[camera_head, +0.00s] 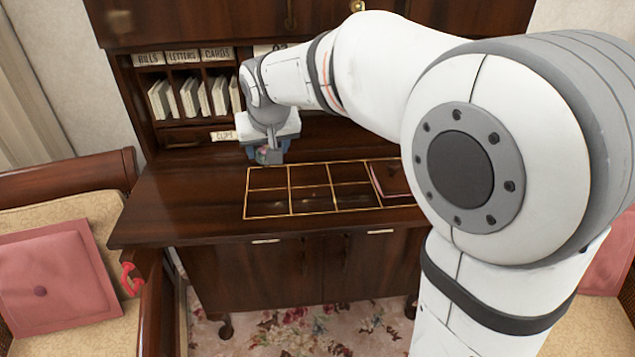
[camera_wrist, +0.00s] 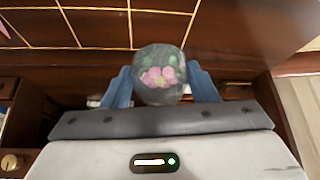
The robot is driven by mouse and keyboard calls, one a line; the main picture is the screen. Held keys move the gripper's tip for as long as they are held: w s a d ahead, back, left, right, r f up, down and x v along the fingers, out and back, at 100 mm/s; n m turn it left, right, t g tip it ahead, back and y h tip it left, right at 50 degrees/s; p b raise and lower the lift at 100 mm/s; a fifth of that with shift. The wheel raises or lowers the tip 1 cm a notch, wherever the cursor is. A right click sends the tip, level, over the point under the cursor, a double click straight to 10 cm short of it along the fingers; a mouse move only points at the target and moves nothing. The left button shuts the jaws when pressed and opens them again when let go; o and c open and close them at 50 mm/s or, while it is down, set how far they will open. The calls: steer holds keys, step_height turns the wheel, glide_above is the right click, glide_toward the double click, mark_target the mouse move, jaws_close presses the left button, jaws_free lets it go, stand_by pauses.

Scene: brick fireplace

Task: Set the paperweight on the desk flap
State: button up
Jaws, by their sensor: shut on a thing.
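The paperweight (camera_wrist: 160,75) is a clear round glass piece with a pink flower and green leaves inside. In the wrist view it sits between the two blue fingers of my gripper (camera_wrist: 161,88), which is shut on it. In the head view my gripper (camera_head: 268,154) is above the back part of the desk flap (camera_head: 190,205), just behind the gold-lined grid. The paperweight is small and mostly hidden there. The flap is dark polished wood. I cannot tell whether the paperweight touches the wood.
Gold lines (camera_head: 290,190) divide part of the flap into several cells. Labelled pigeonholes (camera_head: 185,85) with papers stand behind. The flap's left side is clear. A chair with a pink cushion (camera_head: 55,275) stands at left.

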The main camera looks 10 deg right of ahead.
mark_target(271, 190)
step_height(271, 190, down, 10)
steer(key=shift+r, duration=0.25)
steer(key=shift+f, duration=0.15)
steer(key=o, duration=1.2)
steer(key=shift+c, duration=0.2)
